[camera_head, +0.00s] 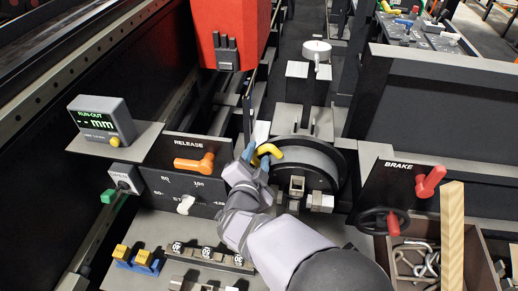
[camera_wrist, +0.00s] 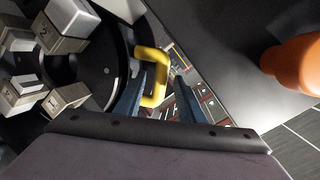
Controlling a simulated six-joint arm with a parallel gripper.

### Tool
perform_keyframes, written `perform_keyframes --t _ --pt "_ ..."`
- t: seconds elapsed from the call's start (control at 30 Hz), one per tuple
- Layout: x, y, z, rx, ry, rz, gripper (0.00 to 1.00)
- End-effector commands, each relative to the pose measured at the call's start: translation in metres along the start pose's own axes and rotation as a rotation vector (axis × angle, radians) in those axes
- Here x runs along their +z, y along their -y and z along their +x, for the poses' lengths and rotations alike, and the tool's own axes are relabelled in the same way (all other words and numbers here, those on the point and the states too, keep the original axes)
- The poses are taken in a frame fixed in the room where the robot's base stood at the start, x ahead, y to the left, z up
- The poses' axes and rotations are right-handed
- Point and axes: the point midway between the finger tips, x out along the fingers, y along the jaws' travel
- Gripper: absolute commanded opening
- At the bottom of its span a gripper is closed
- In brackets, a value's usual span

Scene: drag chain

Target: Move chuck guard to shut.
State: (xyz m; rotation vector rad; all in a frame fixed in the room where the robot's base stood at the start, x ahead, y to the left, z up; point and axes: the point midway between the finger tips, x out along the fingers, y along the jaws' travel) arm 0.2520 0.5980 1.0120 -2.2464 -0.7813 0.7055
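The chuck guard (camera_head: 338,153) appears as a dark round rim around the grey chuck (camera_head: 303,163), and its exact outline is hard to separate from the chuck. A yellow U-shaped handle (camera_head: 268,151) stands at its left edge. In the wrist view the handle (camera_wrist: 163,82) projects from the dark curved plate (camera_wrist: 108,45). My gripper (camera_head: 256,163) is at the handle, with its blue fingers apart. In the wrist view my gripper (camera_wrist: 160,98) has one finger inside the handle's loop and the other to its right, with a visible gap to the bar.
An orange RELEASE lever (camera_head: 195,163) and a white-knobbed dial panel (camera_head: 186,204) are left of my gripper. A red block (camera_head: 228,35) hangs above. A red BRAKE lever (camera_head: 430,181), a handwheel (camera_head: 385,221) and an upright wooden bar (camera_head: 452,235) stand at right.

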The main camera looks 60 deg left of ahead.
Motion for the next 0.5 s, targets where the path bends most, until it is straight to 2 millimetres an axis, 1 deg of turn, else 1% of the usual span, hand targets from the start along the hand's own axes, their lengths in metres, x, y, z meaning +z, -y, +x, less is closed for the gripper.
perform_keyframes --t 0.1,0.2,0.33,0.5 --pt "-0.001 0.001 0.013 0.002 -0.002 0.001 0.36" --pt "-0.001 0.001 0.02 0.001 -0.001 0.001 0.36" --pt "0.0 0.0 0.024 0.0 0.0 0.0 0.36" --pt "0.0 0.0 0.025 0.0 0.0 0.0 0.36"
